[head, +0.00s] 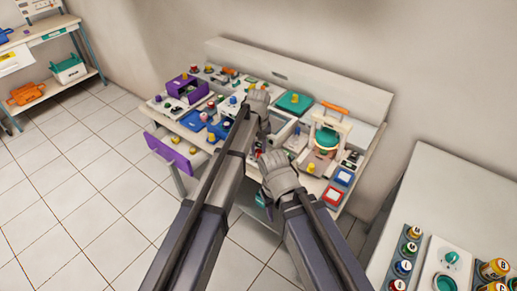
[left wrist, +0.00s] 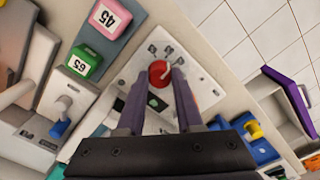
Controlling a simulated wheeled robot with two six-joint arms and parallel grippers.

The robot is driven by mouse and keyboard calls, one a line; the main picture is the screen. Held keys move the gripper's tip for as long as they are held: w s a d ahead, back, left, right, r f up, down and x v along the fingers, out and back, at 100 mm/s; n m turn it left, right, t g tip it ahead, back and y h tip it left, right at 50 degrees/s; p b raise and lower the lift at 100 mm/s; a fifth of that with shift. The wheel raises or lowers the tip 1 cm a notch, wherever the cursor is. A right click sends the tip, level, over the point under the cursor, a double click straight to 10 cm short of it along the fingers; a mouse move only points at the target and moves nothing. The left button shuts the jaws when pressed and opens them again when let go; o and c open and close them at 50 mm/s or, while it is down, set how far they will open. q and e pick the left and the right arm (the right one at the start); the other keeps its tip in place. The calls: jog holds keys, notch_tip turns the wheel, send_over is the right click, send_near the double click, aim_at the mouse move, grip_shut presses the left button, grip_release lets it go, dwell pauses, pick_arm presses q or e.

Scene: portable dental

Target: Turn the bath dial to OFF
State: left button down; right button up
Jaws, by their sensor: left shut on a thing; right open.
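In the left wrist view a red dial (left wrist: 158,72) sits on a pale panel (left wrist: 200,75) with small dark markings, too small to read. A white pointer shows on the dial; I cannot tell which setting it marks. My left gripper (left wrist: 161,78) is shut on the red dial, one finger on each side. In the head view my left gripper (head: 258,98) is over the middle of the workbench and hides the dial. My right gripper (head: 272,158) is open over the bench's front part, lower in the picture; its fingertips are hard to make out.
A pink block marked 45 (left wrist: 110,18) and a green block marked 65 (left wrist: 84,60) stand near the panel. A purple-fronted drawer (head: 169,152) sticks out at the bench's front left. A white side table (head: 440,190) with jars stands at right. The tiled floor is clear.

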aim_at(258, 151)
pick_arm(q)
jog(key=m, duration=0.6)
jog(key=shift+m, duration=0.3)
jog(key=m, duration=0.5)
jog(key=shift+m, duration=0.4)
jog(key=c, duration=0.6)
grip_release()
jog(key=shift+o, duration=0.2)
jog(key=shift+r, duration=0.1)
notch_tip(258, 151, up, 8)
jog(key=p, duration=0.8)
